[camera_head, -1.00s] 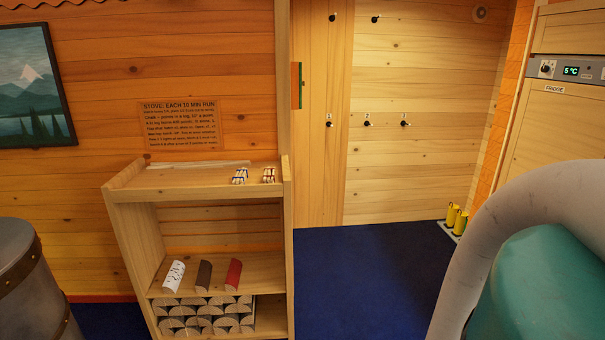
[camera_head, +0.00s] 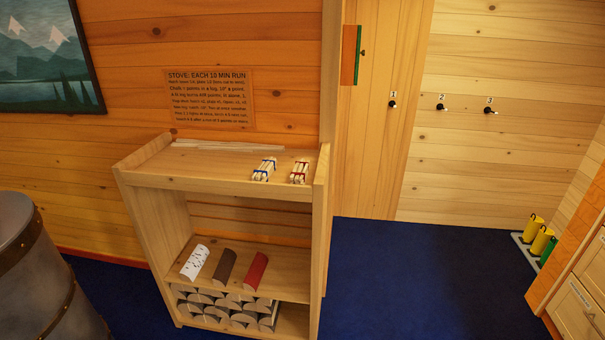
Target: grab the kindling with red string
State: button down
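Two small bundles of pale kindling lie side by side on the top shelf of a wooden rack (camera_head: 150,210). The right bundle, tied with red string (camera_head: 299,172), is close to the shelf's right side wall. The left bundle, tied with blue string (camera_head: 264,169), is a short gap away from it. My gripper does not show in the head view.
A long pale stick (camera_head: 228,147) lies at the back of the top shelf. White, brown and red half-logs (camera_head: 256,271) sit on the shelf below, above stacked logs. A metal-banded barrel (camera_head: 45,275) stands at left. Blue floor (camera_head: 415,285) is clear to the right.

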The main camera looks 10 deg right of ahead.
aim_at(297, 176)
jog(key=i+j+u, duration=0.1)
jog(key=j, duration=0.3)
jog(key=i+j, duration=0.25)
jog(key=i+j+u, duration=0.15)
jog(key=j, duration=0.35)
jog(key=i+j+u, duration=0.1)
jog(key=j, duration=0.25)
jog(key=i, duration=0.1)
